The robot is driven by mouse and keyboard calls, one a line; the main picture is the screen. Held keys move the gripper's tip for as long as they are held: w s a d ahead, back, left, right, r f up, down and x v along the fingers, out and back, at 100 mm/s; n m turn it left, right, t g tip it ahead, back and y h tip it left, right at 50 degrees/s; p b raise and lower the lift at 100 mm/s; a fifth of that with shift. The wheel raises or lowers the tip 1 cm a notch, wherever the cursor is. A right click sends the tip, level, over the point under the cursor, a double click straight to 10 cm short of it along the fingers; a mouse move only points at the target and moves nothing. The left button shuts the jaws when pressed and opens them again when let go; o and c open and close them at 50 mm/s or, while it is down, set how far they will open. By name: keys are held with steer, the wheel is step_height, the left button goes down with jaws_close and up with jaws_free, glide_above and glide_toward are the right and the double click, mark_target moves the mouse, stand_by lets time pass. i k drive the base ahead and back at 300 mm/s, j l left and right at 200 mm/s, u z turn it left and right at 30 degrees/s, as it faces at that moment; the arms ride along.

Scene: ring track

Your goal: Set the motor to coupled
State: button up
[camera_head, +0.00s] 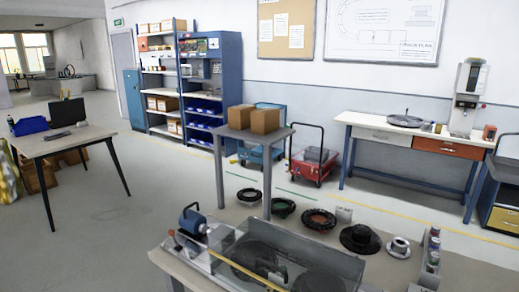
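A blue motor (193,222) sits at the left end of the low bench (170,262) at the bottom of the view. A small red-tipped part (173,234) shows beside it at the left. A clear-sided cover or trough (310,255) runs to the right of the motor, with dark round parts (252,260) under or inside it. Whether the motor is coupled cannot be told from here. I do not see my gripper in this view.
A grey table (240,132) with two cardboard boxes (265,120) stands behind. A desk (60,138) is at the left, a workbench (370,124) at the back right. Open floor (130,215) lies at the left.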

mark_target(193, 225)
steer(key=z, duration=0.45)
steer(key=u, duration=1.3)
steer(key=i+j, duration=1.5)
steer(key=i, duration=0.2)
